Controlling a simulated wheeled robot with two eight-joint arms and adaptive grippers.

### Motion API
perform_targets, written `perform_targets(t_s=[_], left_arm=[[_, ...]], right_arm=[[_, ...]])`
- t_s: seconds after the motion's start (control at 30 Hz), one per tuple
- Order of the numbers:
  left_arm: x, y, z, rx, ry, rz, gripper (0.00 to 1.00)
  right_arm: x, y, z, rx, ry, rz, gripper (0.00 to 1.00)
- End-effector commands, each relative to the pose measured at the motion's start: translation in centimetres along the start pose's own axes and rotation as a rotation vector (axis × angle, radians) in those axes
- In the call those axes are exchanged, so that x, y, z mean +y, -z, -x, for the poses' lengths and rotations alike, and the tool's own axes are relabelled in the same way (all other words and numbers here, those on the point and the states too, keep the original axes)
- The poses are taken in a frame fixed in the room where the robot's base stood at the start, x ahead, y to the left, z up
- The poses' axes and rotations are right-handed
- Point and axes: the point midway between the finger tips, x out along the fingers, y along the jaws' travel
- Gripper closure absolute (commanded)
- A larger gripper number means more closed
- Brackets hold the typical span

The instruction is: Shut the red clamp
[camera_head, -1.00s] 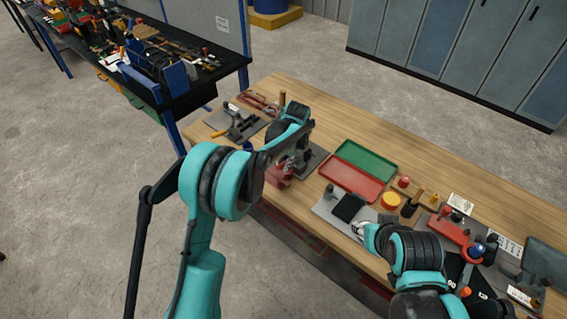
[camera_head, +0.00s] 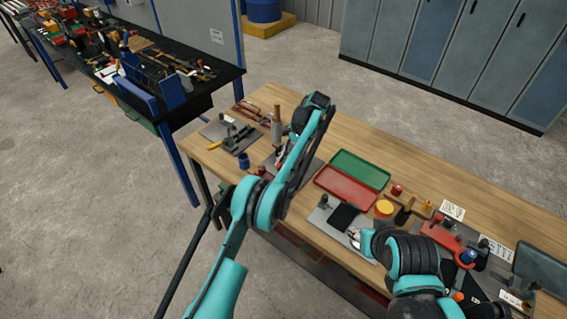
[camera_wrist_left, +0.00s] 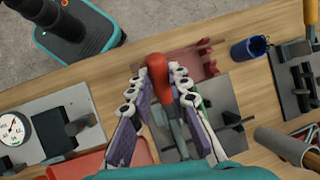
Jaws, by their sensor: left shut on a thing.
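The red clamp's rounded red handle (camera_wrist_left: 158,68) stands between the fingers of my left gripper (camera_wrist_left: 158,80) in the left wrist view, and the gripper is shut on it. The clamp's grey base plate (camera_wrist_left: 222,108) lies on the wooden bench under the gripper. The clamp's lower linkage is partly hidden by the fingers, so I cannot tell how far its arm is down. In the head view my left arm covers most of the clamp. My right gripper (camera_head: 357,238) is low over a grey plate at the bench's front; its finger opening is unclear.
A red bracket (camera_wrist_left: 190,62) and a blue cup (camera_wrist_left: 249,48) are near the clamp. A second clamp fixture (camera_head: 236,138) lies at the bench's left end. Green (camera_head: 361,167) and red (camera_head: 345,187) trays lie to the right. A gauge (camera_wrist_left: 13,129) sits on a neighbouring plate.

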Motion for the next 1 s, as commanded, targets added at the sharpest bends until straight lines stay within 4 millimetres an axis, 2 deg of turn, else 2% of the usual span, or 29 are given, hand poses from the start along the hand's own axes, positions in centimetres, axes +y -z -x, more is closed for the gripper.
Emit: perform_targets(t_s=[0.17,0.2,0.27,0.77,1.0], left_arm=[[0.0,0.01,-0.02,0.001,0.0,0.0,1.0],[0.0,0.01,-0.03,0.001,0.0,0.0,0.74],[0.01,0.01,-0.03,0.001,0.0,0.0,0.61],[0.02,-0.01,-0.05,0.004,-0.001,0.001,0.61],[0.05,-0.06,-0.58,0.061,0.002,0.01,0.61]], right_arm=[[0.0,-0.02,-0.02,0.0,0.0,0.0,0.6],[0.0,-0.02,-0.02,0.0,0.0,0.0,0.6],[0.0,-0.02,-0.02,0.0,0.0,0.0,0.6],[0.0,-0.05,-0.07,0.0,0.0,0.0,0.6],[0.0,-0.5,-0.69,0.0,0.0,0.0,0.6]])
